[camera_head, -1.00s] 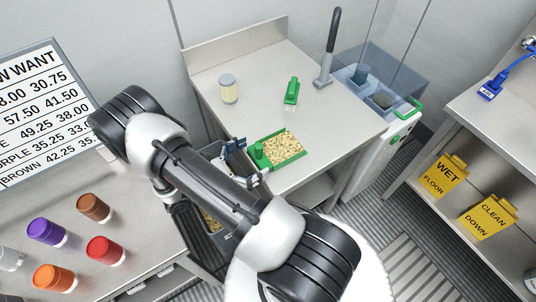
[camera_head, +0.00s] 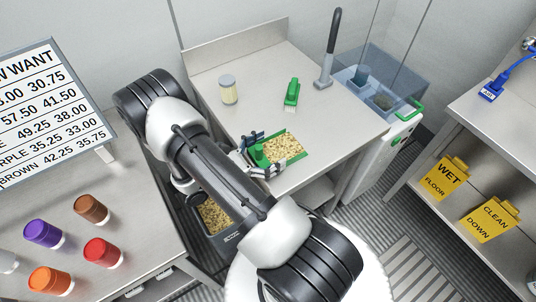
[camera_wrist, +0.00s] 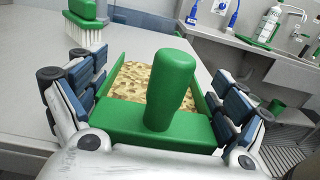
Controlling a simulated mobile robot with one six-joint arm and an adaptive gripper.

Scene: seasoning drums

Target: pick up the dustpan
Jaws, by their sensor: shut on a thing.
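The green dustpan (camera_head: 257,153) rests at the front edge of the steel table, full of tan granules. In the wrist view the dustpan (camera_wrist: 172,88) shows its upright green handle in the middle, with the granules behind it. My gripper (camera_head: 263,154) has one finger on each side of the dustpan's rear part.
A green brush (camera_head: 291,92) and a lidded jar (camera_head: 228,90) stand farther back on the table (camera_head: 260,65). A grey post (camera_head: 331,50) and a clear-sided bin (camera_head: 400,75) are at the right. A dark bin (camera_head: 208,222) of granules sits below my arm.

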